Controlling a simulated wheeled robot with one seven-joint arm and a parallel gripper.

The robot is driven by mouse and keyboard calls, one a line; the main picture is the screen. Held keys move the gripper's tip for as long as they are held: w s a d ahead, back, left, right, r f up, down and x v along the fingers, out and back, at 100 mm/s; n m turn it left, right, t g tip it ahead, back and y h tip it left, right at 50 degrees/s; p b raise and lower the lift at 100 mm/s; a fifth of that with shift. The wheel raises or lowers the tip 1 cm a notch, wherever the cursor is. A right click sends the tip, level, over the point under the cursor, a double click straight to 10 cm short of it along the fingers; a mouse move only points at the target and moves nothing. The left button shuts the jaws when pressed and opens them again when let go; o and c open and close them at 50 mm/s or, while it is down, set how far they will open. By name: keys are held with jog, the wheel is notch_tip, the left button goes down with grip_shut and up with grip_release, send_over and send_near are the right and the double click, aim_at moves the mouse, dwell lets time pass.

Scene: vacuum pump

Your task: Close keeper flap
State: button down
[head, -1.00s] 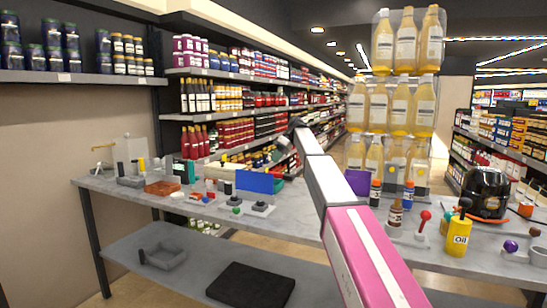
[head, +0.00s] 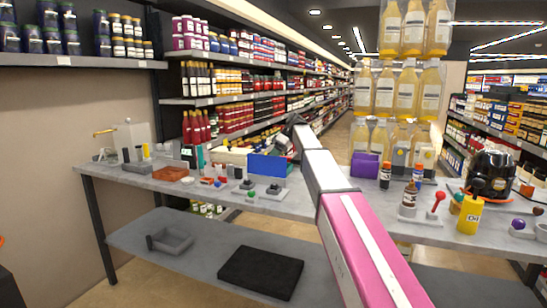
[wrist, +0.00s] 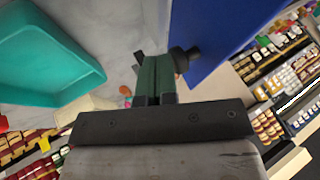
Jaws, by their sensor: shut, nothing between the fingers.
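A flat blue panel (head: 268,166) stands upright on the grey table; I cannot tell for sure whether it is the keeper flap. In the wrist view the blue panel (wrist: 215,35) fills the upper middle right. My gripper (wrist: 155,62) is shut and empty, its dark green fingers close together just left of the panel. A black knob-like part (wrist: 184,58) shows between the fingertips and the panel; contact is unclear. In the head view my gripper (head: 284,146) is small and dark, near the panel's upper right edge.
A teal tray (wrist: 50,60) lies left of my gripper in the wrist view. The table (head: 330,205) is crowded with small knobbed fixtures. A purple box (head: 364,165) and a yellow oil can (head: 469,216) stand to the right. Stocked shelves stand behind.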

jog(key=shift+s, duration=0.1)
jog(key=shift+s+r+t+h, duration=0.2)
jog(key=shift+t+h, duration=0.2)
jog(key=shift+t, duration=0.3)
